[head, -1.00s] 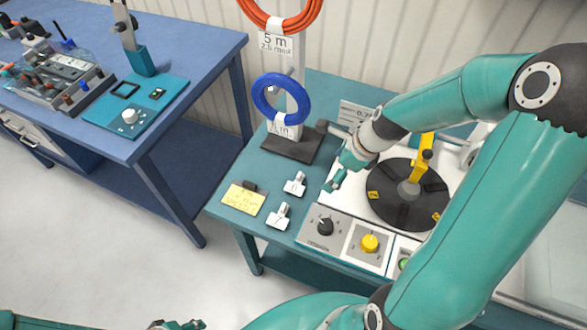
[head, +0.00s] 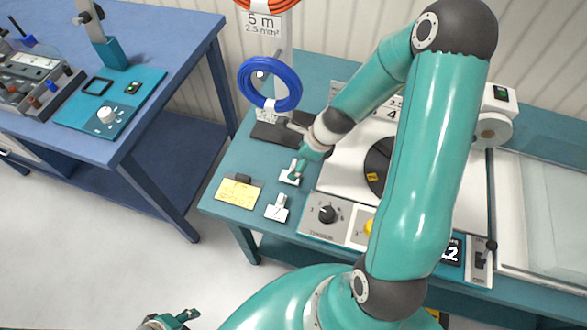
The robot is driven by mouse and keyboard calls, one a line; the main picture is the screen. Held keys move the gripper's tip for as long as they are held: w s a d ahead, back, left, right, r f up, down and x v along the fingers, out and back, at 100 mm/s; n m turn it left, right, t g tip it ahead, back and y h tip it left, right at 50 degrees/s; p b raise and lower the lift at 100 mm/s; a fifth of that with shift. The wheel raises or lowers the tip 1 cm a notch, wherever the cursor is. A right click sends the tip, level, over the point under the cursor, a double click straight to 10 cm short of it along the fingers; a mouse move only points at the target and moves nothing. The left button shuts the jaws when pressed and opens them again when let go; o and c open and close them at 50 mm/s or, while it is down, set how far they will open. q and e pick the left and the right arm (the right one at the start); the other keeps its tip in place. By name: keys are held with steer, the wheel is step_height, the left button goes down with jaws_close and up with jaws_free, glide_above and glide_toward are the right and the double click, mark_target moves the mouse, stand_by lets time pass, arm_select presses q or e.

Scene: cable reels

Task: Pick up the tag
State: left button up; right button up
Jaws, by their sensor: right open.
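Two small white tags lie on the teal bench: the far tag (head: 289,178) and the near tag (head: 277,212). Each has a flat printed part and a raised piece. My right gripper (head: 299,174) is open, pointing down at the far tag's right side, and partly covers it. I cannot tell whether it touches the tag. My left gripper (head: 182,319) shows at the bottom edge, low and away from the bench; its jaws are too small to judge.
A yellow note (head: 238,191) lies left of the tags. A blue cable coil (head: 270,83) hangs on a stand behind them. A control panel with a black knob (head: 327,214) is to the right. My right arm hides much of the turntable (head: 376,165).

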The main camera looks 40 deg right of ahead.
mark_target(292, 169)
steer(key=b+x, duration=0.2)
steer(key=x, duration=0.1)
steer(key=b+x, duration=0.1)
steer(key=x, duration=0.1)
steer(key=shift+s+f+b, duration=0.25)
steer(key=shift+s+b, duration=0.05)
steer(key=shift+w+f, duration=0.25)
steer(key=shift+r, duration=0.1)
steer(key=shift+s, duration=0.1)
steer(key=c, duration=0.8)
